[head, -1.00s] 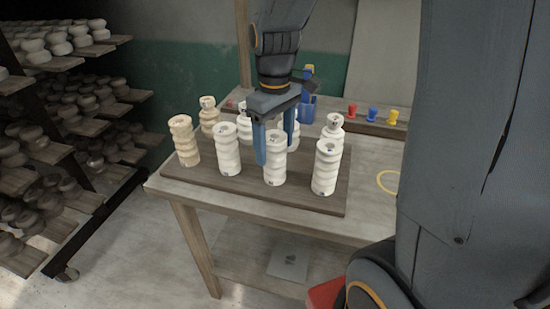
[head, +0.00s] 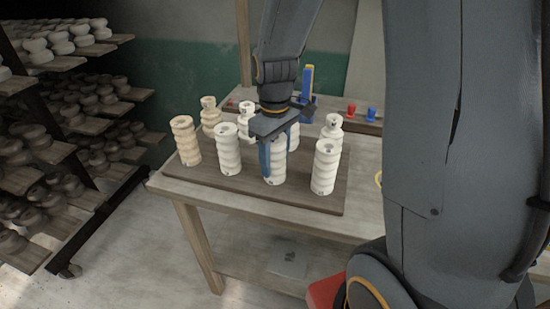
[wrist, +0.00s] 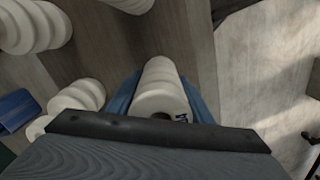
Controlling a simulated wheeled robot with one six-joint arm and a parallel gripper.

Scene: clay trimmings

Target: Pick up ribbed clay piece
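Several ribbed clay pieces stand upright on a dark board. My gripper (head: 280,160) points down over the front row, with its blue fingers on either side of one pale ribbed piece (head: 277,175). In the wrist view that ribbed piece (wrist: 162,83) lies between the two fingers, its top end near the gripper body. The fingers look open, about as far apart as before, and I cannot see clear contact. The piece still stands on the board (head: 230,184). Its upper part is partly hidden by the gripper in the head view.
Close neighbours are a white piece (head: 228,150) to the left and another (head: 325,167) to the right. A tan piece (head: 186,142) stands at the left end. Small red (head: 351,110) and blue (head: 372,114) items sit behind. A loaded rack (head: 60,120) stands left.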

